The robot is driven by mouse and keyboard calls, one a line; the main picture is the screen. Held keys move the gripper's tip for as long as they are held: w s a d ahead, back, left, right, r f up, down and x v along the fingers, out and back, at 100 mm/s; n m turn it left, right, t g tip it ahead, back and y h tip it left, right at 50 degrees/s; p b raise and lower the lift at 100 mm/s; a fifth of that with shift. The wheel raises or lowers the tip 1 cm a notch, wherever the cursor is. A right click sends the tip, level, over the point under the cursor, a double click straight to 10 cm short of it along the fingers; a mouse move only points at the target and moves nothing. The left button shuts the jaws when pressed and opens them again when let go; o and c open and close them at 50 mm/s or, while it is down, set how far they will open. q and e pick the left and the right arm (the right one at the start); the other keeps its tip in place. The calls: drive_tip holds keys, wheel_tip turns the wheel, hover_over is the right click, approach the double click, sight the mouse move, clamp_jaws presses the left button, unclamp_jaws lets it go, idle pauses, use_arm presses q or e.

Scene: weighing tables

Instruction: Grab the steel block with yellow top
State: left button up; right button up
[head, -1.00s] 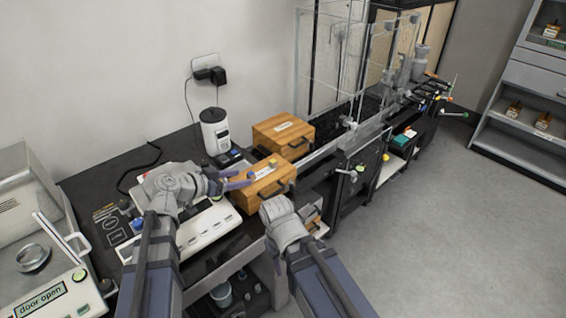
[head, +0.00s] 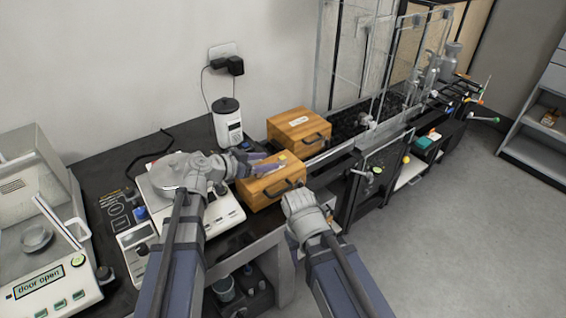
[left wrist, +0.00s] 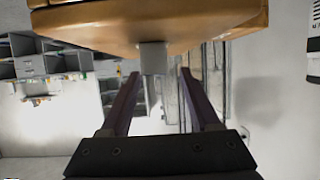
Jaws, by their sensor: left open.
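The steel block with yellow top (head: 282,158) stands on a wooden box (head: 262,196) on the dark bench in the head view; mostly its small yellow top shows. My left gripper (head: 268,164) is open, its purple-grey fingers reaching over the box towards the block from the left. In the left wrist view the picture is upside down: the grey block (left wrist: 153,58) hangs from the box (left wrist: 205,22), near the fingertips and in line with the gap between them. I cannot tell whether the fingers touch it. My right gripper (head: 303,203) is in front of the box, its fingers hidden.
A second wooden box (head: 290,128) stands behind. A white device (head: 228,122) is at the wall, and a balance marked "door open" (head: 55,285) is at left. A scale (head: 220,212) lies under my left arm. Clear glass panels (head: 350,60) rise at the back right.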

sight(280, 160)
use_arm(q)
drive_tip(key=shift+s+d+b+x, duration=0.15)
drive_tip(key=shift+b+x, duration=0.35)
drive_tip(key=shift+x, duration=0.8)
drive_tip(key=shift+s+d+b+x, duration=0.15)
drive_tip(key=shift+b+x, duration=0.3)
drive_tip(key=shift+x, duration=0.85)
drive_tip(key=shift+r, duration=0.15)
clamp_jaws()
